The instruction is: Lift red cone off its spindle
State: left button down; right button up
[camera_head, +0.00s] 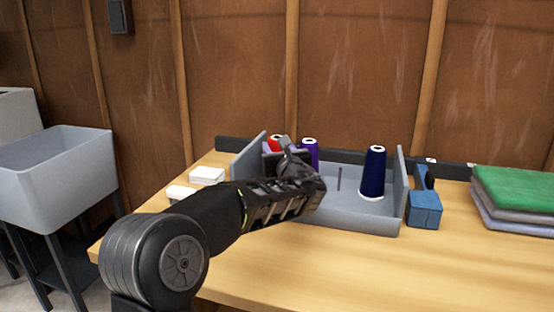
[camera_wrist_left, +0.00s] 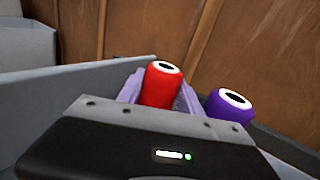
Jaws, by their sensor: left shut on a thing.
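The red cone (camera_wrist_left: 160,86) stands between the two fingers of my left gripper (camera_wrist_left: 158,92) in the left wrist view, with its white-rimmed top showing. The left gripper is shut on it. In the head view only a bit of the red cone (camera_head: 274,143) shows behind my gripper (camera_head: 283,152). Its lower part and its spindle are hidden, so I cannot tell whether it is still on the spindle. My right gripper is not in view.
A grey tray (camera_head: 345,215) holds a purple cone (camera_head: 309,152), close right of the gripper, a bare spindle (camera_head: 339,179) and a dark blue cone (camera_head: 373,174). A blue object (camera_head: 425,208) and folded cloths (camera_head: 515,193) lie right. The front tabletop is clear.

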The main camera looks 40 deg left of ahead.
pick_arm(q)
jog(key=shift+r, duration=0.1)
notch_tip(320, 180, up, 18)
jog(key=p, duration=0.7)
notch_tip(320, 180, up, 4)
jog(key=p, duration=0.4)
dwell(0.6)
